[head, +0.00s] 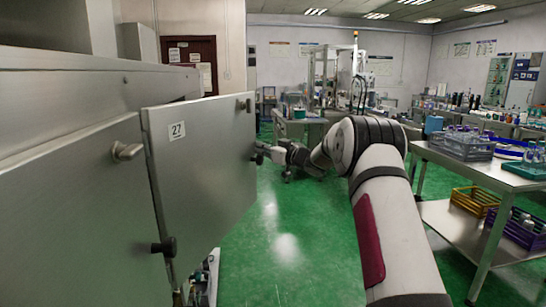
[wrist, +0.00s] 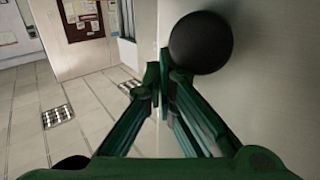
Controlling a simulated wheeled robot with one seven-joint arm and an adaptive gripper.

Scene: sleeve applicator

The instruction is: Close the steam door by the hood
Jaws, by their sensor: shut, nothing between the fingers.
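The steel door marked 27 (head: 205,165) stands open, swung out from the grey steel cabinet (head: 75,190) at the left of the head view. Dark knobs sit at its upper right (head: 245,105) and lower left (head: 163,247). My gripper (head: 257,152) is at the door's far right edge, small and partly hidden there. In the wrist view my gripper's green fingers (wrist: 159,85) are together and empty, close to a pale panel (wrist: 255,90). A round black knob (wrist: 201,42) is just beyond the fingertips to the right. I cannot tell whether the fingers touch the panel.
A steel table (head: 485,175) with crates of bottles (head: 463,144) stands at the right, with yellow and purple crates on its lower shelf. Benches with lab equipment line the back.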

